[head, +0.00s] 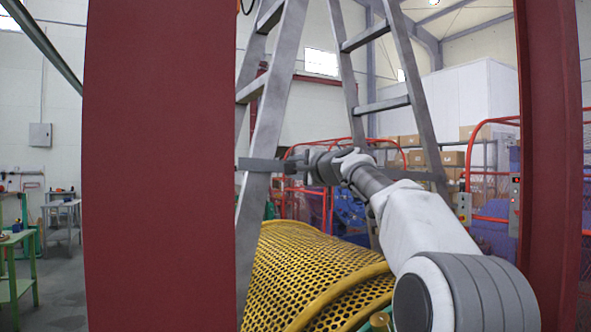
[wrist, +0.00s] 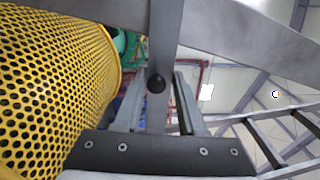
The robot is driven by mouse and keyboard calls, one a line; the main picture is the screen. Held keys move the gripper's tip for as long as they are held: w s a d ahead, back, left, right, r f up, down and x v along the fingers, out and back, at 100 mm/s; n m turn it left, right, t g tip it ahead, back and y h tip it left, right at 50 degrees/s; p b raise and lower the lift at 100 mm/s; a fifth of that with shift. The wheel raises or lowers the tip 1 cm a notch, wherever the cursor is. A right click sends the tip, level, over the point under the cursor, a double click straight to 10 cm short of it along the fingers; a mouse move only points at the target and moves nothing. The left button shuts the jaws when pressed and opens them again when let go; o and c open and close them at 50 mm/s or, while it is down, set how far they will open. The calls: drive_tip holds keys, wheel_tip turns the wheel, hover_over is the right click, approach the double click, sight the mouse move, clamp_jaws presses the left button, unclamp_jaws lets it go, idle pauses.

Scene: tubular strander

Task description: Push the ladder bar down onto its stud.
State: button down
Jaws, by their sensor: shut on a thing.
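The ladder bar (head: 258,164) is a flat grey bar lying about level across the near leg of the grey stepladder (head: 265,130) in the head view. In the wrist view the bar (wrist: 165,45) runs from the top edge down between the fingers, with a round black knob (wrist: 156,84) on it. My gripper (head: 297,166) is at the bar, just right of the near ladder leg. In the wrist view my gripper (wrist: 158,100) has a finger on each side of the bar and is shut on it. I cannot make out the stud or whether the bar touches it.
A yellow perforated guard (head: 310,270) lies below my arm and fills the left of the wrist view. Red posts (head: 160,160) stand at left and right of the head view. Red railings (head: 480,170) and cardboard boxes (head: 450,158) are behind the ladder.

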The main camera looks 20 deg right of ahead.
wheel_tip(320, 180, down, 6)
drive_tip(key=n+b, duration=0.1)
drive_tip(key=b, duration=0.4)
drive_tip(key=shift+f, duration=0.2)
drive_tip(key=shift+w, duration=0.1)
drive_tip(key=c, duration=0.7)
unclamp_jaws()
drive_tip(key=shift+r, duration=0.1)
drive_tip(key=shift+s, duration=0.2)
drive_tip(key=s+d+b, duration=0.3)
drive_tip(key=s+b, duration=0.2)
drive_tip(key=s, duration=1.2)
drive_tip(key=shift+s+r+b, duration=0.15)
drive_tip(key=shift+r+b, duration=0.15)
drive_tip(key=shift+r, duration=0.05)
drive_tip(key=shift+d, duration=0.1)
